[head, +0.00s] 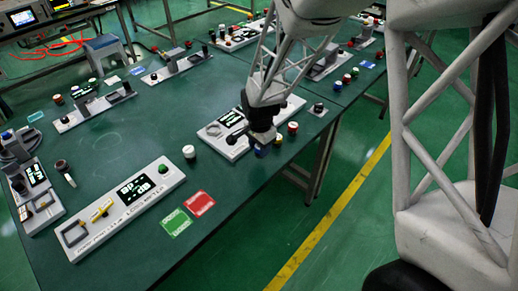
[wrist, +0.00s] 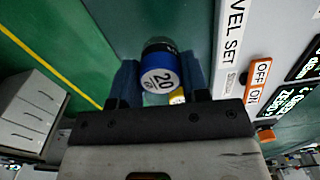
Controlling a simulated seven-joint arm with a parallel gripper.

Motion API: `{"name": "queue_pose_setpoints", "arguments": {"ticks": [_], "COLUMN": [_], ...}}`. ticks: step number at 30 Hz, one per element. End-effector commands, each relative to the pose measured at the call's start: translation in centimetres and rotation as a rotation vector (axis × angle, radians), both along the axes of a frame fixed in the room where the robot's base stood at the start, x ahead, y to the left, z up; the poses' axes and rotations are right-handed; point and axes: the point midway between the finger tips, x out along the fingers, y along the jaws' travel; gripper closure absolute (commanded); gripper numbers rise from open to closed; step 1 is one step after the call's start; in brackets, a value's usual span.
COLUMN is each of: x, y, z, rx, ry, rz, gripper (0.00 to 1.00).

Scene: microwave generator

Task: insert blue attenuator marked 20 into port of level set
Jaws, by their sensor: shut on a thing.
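The blue attenuator marked 20 (wrist: 158,72) is between the two fingers of my gripper (wrist: 160,80) in the wrist view. Its white numbered face points at the camera and its dark end points away. The gripper is shut on it. In the head view my gripper (head: 262,140) is low at the front right edge of the table, beside a white panel (head: 213,132). A blue spot shows under it, too small to identify surely. The level set label (wrist: 236,30) is on a white panel right of the fingers in the wrist view. Its port cannot be made out.
A yellow piece (wrist: 178,97) shows just behind the attenuator. Orange OFF/ON switches (wrist: 262,73) and displays lie to the right. In the head view, red and white cylinders (head: 292,128) stand beside the gripper. A long panel (head: 125,210) and red and green cards (head: 199,203) lie front left.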

Motion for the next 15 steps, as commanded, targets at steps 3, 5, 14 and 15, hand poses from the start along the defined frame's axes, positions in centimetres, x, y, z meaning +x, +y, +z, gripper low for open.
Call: {"name": "queue_pose_setpoints", "arguments": {"ticks": [3,5,14,15], "x": [-1.8,-2.8,-7.6,-8.2], "y": [-0.4,-0.7,-1.9,-2.0], "z": [0.1,0.2,0.7,0.7], "rx": [0.000,0.000,0.000,0.000], "ry": [0.000,0.000,0.000,0.000], "rz": [0.000,0.000,0.000,0.000], "gripper": [0.87,0.87,0.87,0.87]}}
